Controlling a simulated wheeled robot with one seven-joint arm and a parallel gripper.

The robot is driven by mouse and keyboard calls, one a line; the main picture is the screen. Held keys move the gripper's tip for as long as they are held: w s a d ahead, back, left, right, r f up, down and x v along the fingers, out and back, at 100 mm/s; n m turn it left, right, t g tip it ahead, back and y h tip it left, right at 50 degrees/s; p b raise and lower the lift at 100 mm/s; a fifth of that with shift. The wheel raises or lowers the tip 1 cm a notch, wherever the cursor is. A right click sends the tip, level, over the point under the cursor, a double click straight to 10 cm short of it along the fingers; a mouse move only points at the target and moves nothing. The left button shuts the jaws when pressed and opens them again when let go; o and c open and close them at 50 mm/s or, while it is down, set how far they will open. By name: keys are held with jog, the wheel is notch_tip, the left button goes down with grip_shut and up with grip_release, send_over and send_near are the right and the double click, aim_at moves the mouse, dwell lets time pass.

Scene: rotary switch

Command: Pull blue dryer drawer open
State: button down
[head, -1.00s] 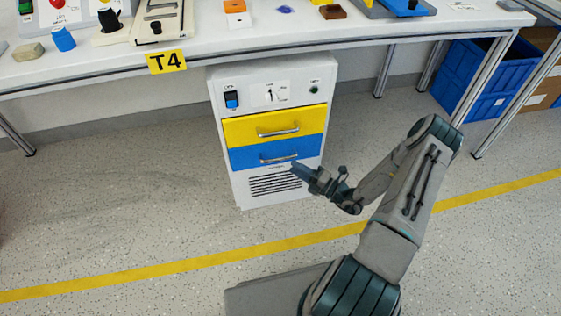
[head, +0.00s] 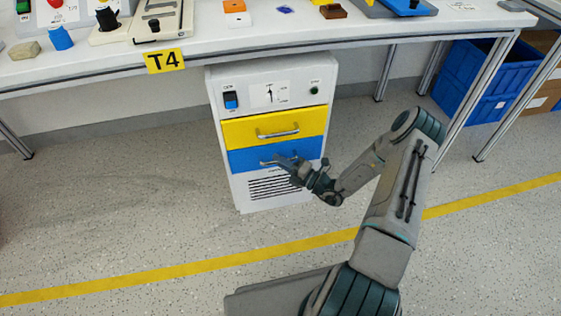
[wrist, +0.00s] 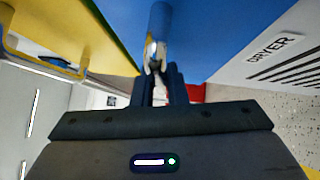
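The blue dryer drawer (head: 245,161) is the lower drawer of a white cabinet under the table. It looks flush with the cabinet front, with a silver bar handle (head: 283,160) across it. My gripper (head: 287,163) is at the right part of this handle, partly covering it. In the wrist view, the blue drawer face (wrist: 215,30) fills the top, and the handle (wrist: 155,50) runs down to my dark fingers (wrist: 159,85). The fingers stand either side of the handle's near end, with a narrow gap between them. Whether they press on it cannot be told.
The yellow drawer (head: 240,131) with its own handle sits just above. The cabinet (head: 219,80) has a blue switch and a dial panel. A blue crate (head: 480,80) stands at right. The floor in front is clear.

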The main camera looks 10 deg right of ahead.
jog(key=shift+s, duration=0.1)
jog(key=s+p, duration=0.7)
jog(key=s, duration=1.6)
jog(key=shift+s, duration=0.3)
jog(key=c, duration=1.5)
grip_release()
jog(key=shift+o, duration=0.2)
jog(key=shift+s+d, duration=0.1)
jog(key=shift+d, duration=0.05)
jog(key=p+v, duration=0.1)
jog(key=v, duration=1.2)
jog(key=shift+d, duration=0.25)
jog(key=shift+s+f, duration=0.1)
jog(key=shift+s, duration=0.05)
